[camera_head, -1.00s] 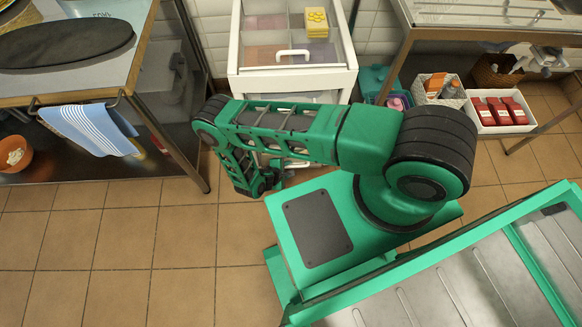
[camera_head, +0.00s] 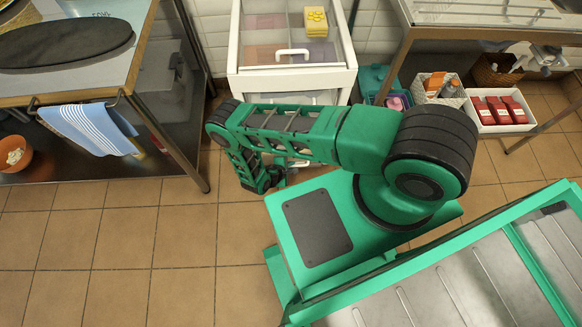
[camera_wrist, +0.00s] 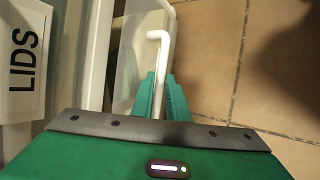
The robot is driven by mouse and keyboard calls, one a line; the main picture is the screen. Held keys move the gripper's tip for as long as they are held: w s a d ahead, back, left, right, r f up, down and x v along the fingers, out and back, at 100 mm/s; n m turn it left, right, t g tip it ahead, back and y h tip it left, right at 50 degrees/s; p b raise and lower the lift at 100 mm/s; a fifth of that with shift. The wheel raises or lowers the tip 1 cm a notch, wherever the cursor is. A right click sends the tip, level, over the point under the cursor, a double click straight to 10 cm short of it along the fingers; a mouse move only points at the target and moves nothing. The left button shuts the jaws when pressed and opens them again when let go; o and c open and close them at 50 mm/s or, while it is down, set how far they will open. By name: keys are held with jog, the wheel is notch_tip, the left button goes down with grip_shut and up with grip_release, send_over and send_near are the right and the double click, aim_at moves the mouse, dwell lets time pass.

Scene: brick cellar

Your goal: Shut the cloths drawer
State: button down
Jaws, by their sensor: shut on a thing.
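In the wrist view my gripper (camera_wrist: 162,92) is shut on a white bar handle (camera_wrist: 158,38), its green fingers on either side of the bar. The handle belongs to a drawer with a pale, see-through-looking front (camera_wrist: 132,60). No label shows on that drawer, so I cannot read whether it is the cloths drawer. A white front marked LIDS (camera_wrist: 24,50) is beside it on the left. In the head view the white drawer cabinet (camera_head: 292,82) stands at the back wall, and my arm hides most of its lower part. My gripper's fingers are hidden there.
A steel table with a striped cloth (camera_head: 88,128) on its rail stands left. On the right, a teal box (camera_head: 376,80), a basket of bottles (camera_head: 436,88) and a white tray of red packs (camera_head: 530,126) sit near table legs. Tiled floor is clear at front left.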

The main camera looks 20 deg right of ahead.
jog(key=w, duration=0.1)
jog(key=w+d, duration=0.1)
jog(key=w, duration=0.1)
jog(key=shift+w+d, duration=0.1)
jog(key=shift+w, duration=0.05)
jog(key=c, duration=1.7)
grip_release()
send_near(293, 159)
jog(key=v, duration=0.4)
jog(key=shift+f, duration=0.1)
